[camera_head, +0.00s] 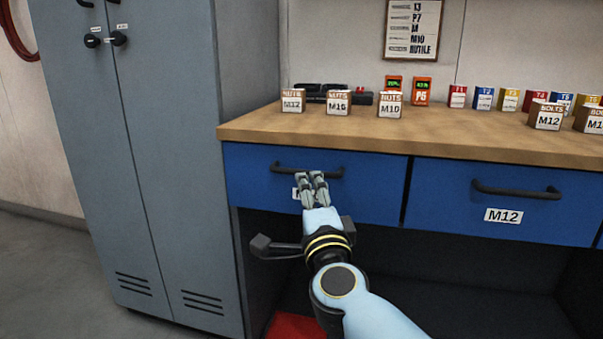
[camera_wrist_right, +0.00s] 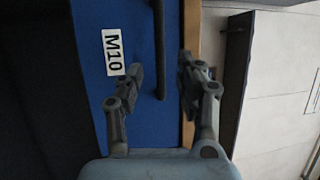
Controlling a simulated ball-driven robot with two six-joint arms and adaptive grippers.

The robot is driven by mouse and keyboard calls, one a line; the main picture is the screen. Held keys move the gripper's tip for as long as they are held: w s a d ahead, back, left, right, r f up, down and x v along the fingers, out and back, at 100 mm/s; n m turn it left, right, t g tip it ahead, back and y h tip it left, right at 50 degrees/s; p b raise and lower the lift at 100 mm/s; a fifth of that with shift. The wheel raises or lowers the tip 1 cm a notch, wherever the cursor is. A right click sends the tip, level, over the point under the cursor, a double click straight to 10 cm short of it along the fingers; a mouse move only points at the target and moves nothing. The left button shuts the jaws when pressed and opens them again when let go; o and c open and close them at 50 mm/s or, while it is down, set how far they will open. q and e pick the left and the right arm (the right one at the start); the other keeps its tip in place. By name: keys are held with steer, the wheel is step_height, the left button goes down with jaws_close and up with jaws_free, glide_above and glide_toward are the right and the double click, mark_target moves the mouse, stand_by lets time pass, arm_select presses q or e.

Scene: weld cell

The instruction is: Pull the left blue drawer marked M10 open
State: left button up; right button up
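The left blue drawer (camera_head: 375,190) sits under the wooden worktop and looks shut, its front in line with the one beside it. Its black bar handle (camera_head: 285,168) runs across the upper front. Its white label is mostly hidden by my gripper in the head view, but reads M10 in the right wrist view (camera_wrist_right: 113,52). My right gripper (camera_head: 312,177) is at the drawer front by the handle. In the wrist view its fingers (camera_wrist_right: 160,72) are apart, with the handle (camera_wrist_right: 158,45) between them and no clear contact on either side. My left gripper is out of view.
A second blue drawer (camera_head: 450,210), marked M12, is to the right. A grey cabinet (camera_head: 150,150) stands close on the left. Several labelled boxes, including a NUTS M10 box (camera_head: 390,105), stand on the worktop (camera_head: 260,122).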

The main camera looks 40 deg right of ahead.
mark_target(325, 154)
steer(key=x, duration=0.7)
steer(key=shift+s, duration=0.1)
jaws_close()
steer(key=shift+f, duration=0.1)
